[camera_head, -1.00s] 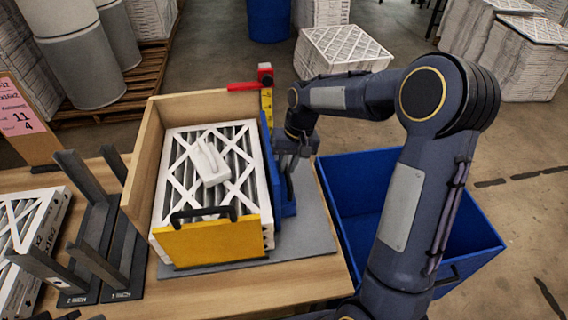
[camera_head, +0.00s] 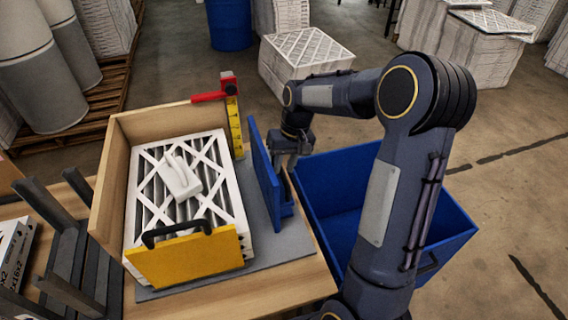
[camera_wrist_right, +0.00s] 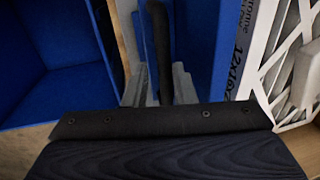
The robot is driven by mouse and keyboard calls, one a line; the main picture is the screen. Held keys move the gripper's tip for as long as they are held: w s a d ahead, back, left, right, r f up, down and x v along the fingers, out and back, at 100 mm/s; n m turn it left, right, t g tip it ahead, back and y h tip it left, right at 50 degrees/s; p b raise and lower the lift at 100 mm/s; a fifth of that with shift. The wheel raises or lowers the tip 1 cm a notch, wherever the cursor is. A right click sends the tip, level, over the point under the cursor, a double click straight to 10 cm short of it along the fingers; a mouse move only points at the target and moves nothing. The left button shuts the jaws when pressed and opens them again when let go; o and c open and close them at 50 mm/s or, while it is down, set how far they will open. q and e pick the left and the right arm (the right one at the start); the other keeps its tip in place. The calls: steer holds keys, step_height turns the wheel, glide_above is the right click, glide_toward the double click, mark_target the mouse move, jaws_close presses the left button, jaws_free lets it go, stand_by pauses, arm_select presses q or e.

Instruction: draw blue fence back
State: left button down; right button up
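The blue fence (camera_head: 264,174) stands upright on the grey base plate, to the right of the stacked white filters (camera_head: 188,185). A strip of bare plate (camera_head: 253,205) shows between fence and filters. My right gripper (camera_head: 291,163) is at the fence's outer side. In the right wrist view, its fingers (camera_wrist_right: 158,88) are on both sides of a black upright handle (camera_wrist_right: 160,45) and look closed on it. The blue fence panel (camera_wrist_right: 198,40) is just right of the handle there. My left gripper is in neither view.
A blue bin (camera_head: 385,205) stands right of the table, under my right arm. A yellow fence (camera_head: 187,260) with a black handle is at the filters' front. A wooden wall (camera_head: 105,185) bounds the left. A red clamp on a yellow scale (camera_head: 234,125) stands behind.

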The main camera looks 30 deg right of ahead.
step_height(320, 180, up, 8)
steer(key=d, duration=0.1)
steer(key=shift+s+d+f+b, duration=0.15)
steer(key=shift+s+d+b, duration=0.1)
steer(key=shift+b, duration=0.1)
stand_by(0.5)
steer(key=s+a+r+t, duration=0.35)
steer(key=s+a, duration=0.25)
steer(key=s, duration=0.6)
steer(key=s+a+f, duration=0.2)
steer(key=s+a, duration=0.1)
steer(key=s, duration=0.2)
steer(key=s+a+f+n+t+y, duration=0.1)
steer(key=s+a+f, duration=0.1)
steer(key=s, duration=0.3)
steer(key=shift+s+a+y, duration=0.3)
steer(key=shift+s+a, duration=0.1)
steer(key=shift+a, duration=0.25)
steer(key=shift+r+t, duration=0.1)
steer(key=shift+t, duration=0.15)
